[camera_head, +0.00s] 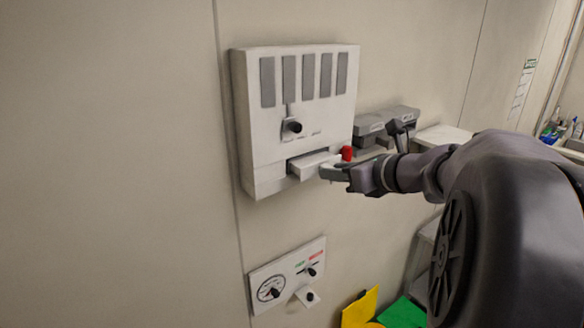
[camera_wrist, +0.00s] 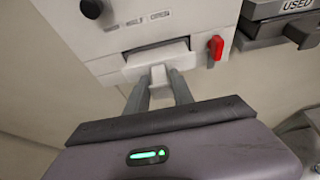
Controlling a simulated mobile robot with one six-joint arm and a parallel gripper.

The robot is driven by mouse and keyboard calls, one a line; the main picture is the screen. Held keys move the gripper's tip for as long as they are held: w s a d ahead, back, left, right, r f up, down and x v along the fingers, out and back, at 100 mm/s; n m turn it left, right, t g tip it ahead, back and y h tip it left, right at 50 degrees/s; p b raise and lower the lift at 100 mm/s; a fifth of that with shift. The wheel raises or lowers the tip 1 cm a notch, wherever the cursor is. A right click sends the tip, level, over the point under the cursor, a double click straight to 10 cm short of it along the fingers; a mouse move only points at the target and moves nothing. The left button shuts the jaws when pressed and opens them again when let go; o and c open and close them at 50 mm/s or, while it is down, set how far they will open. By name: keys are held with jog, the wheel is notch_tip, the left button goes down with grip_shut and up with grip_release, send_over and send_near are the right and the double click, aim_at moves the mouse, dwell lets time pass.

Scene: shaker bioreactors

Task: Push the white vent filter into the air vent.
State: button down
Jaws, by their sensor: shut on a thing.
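The white vent filter (camera_head: 311,164) is a flat white block lying partly inside the slot low on the front of the white wall box (camera_head: 248,110). Part of it sticks out toward me. It also shows in the wrist view (camera_wrist: 155,60), with a small white tab (camera_wrist: 160,76) at its near end. My gripper (camera_head: 332,172) is level with the filter, and its two fingers (camera_wrist: 159,84) are shut on this tab. The dark slot (camera_wrist: 150,45) shows along the filter's upper edge. How deep the filter sits inside is hidden.
A red switch (camera_wrist: 215,47) is close right of the slot. A black knob (camera_head: 292,126) sits above it. Grey holders (camera_head: 385,125), one marked "USED", are on the wall at right. A gauge panel (camera_head: 287,276) is below. The wall at left is clear.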

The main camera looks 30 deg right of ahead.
aim_at(324, 164)
jog(key=shift+w+a, duration=0.15)
jog(key=shift+w, duration=1.9)
dwell(1.6)
jog(key=c, duration=1)
grip_release()
